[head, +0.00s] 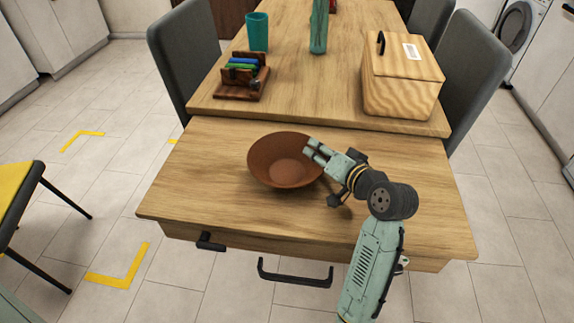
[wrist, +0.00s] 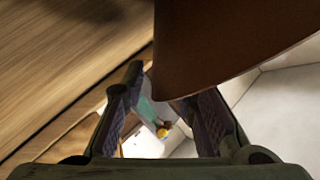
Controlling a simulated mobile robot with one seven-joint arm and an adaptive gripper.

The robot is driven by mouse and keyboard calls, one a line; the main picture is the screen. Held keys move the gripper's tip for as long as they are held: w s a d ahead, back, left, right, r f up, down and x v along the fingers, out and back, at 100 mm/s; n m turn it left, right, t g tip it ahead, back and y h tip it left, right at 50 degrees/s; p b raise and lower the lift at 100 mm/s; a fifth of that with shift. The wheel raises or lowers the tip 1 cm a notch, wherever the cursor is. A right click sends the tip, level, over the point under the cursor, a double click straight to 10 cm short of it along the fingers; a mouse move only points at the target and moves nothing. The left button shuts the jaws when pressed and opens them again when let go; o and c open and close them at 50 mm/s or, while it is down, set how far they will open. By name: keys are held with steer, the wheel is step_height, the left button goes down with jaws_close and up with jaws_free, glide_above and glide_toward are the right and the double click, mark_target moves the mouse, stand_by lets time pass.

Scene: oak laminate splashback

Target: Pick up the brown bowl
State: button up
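The brown bowl (head: 285,165) is upright on the bare front part of the wooden table (head: 200,190). My gripper (head: 312,148) is at the bowl's right rim in the head view, its fingers pointing left over the edge. In the wrist view, my gripper's fingers (wrist: 160,92) stand apart with a clear gap between them. The bowl's brown wall (wrist: 215,45) fills the upper right and reaches the right finger's tip. I cannot tell whether that finger touches the bowl. The left finger is clear of it.
A wooden box with a black handle (head: 400,85) stands behind at the right. A wooden holder with coloured items (head: 243,80), a teal cup (head: 257,32) and a green bottle (head: 319,27) stand farther back. The tabletop left of the bowl is free.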

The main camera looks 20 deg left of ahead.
jaws_close()
stand_by(0.8)
